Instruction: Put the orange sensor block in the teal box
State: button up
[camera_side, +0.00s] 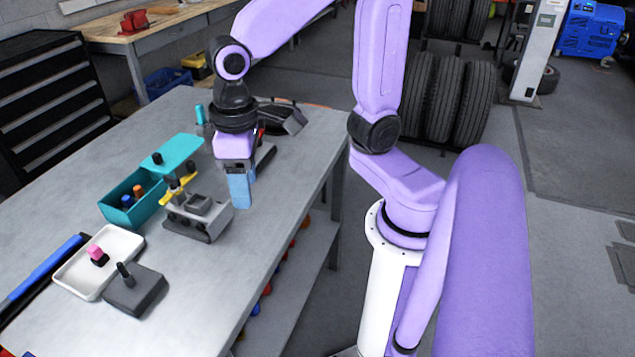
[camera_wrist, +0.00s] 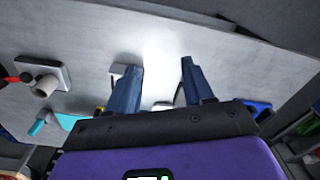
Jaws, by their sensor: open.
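The teal box (camera_side: 117,212) stands on the bench at the left in the side view, with its front part open. Its teal lid (camera_side: 180,150), with a black knob, is at the back right end of the box. Inside the opening an orange piece (camera_side: 139,191), which looks like the orange sensor block, shows beside a blue piece (camera_side: 127,201); their lower parts are hidden. My gripper (camera_side: 241,203) is above the bench, right of the box and apart from it, pointing down. In the wrist view my gripper's blue fingers (camera_wrist: 160,85) are spread with nothing between them.
A grey fixture (camera_side: 198,216) with a yellow lever stands between box and gripper. A white tray (camera_side: 75,283) holds a pink-and-black piece (camera_side: 97,254); a dark block with a peg (camera_side: 135,290) is beside it. A dark device (camera_side: 283,117) lies behind.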

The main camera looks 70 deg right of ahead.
jog(key=s+d+f+n, duration=0.2)
jog(key=s+d+n, duration=0.4)
jog(key=s+n, duration=0.2)
jog(key=shift+s+f, duration=0.25)
jog(key=shift+s, duration=0.95)
dwell(0.9)
